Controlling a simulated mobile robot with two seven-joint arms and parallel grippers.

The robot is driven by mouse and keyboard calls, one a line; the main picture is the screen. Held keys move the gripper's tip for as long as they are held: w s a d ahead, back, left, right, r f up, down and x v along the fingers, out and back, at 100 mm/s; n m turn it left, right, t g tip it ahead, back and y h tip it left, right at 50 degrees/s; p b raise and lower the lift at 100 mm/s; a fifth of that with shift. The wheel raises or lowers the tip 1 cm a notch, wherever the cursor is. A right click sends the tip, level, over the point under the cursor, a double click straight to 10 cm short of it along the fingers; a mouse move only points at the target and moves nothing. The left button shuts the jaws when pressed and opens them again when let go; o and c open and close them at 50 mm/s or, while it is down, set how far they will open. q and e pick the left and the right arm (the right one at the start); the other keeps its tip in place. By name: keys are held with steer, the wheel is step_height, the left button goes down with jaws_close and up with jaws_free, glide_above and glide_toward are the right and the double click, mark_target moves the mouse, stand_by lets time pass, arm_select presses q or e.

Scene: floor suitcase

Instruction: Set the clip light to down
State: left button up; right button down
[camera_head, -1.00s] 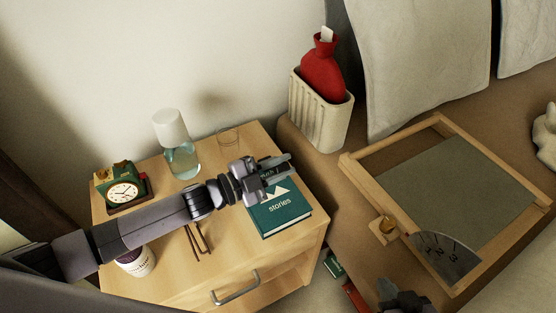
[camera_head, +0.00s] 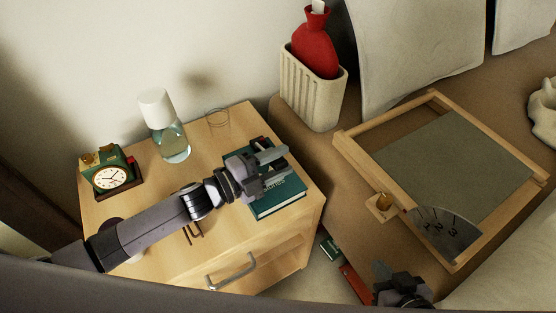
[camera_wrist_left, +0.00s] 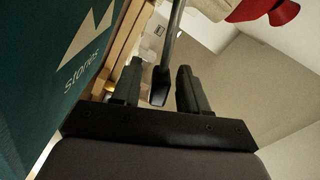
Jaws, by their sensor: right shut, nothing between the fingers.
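A teal book (camera_head: 282,203) marked "stories" lies on the nightstand. A slim dark bar with a thicker end, which looks like the clip light (camera_wrist_left: 162,82), shows in the left wrist view. It lies between the fingers of my left gripper (camera_wrist_left: 157,88), with gaps on both sides. In the head view my left gripper (camera_head: 274,166) is open over the book's far part and hides much of it. A dark piece (camera_head: 261,144) shows just behind the gripper; its shape is partly hidden. My right gripper (camera_head: 388,277) is shut and empty at the bottom edge.
A ribbed holder with a red hot-water bottle (camera_head: 314,52) and a wooden tray (camera_head: 345,148) stand to the right.

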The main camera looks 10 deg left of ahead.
arm_select(q)
steer(key=shift+r, duration=0.15)
step_height(320, 180, up, 20)
steer(key=p, duration=0.6)
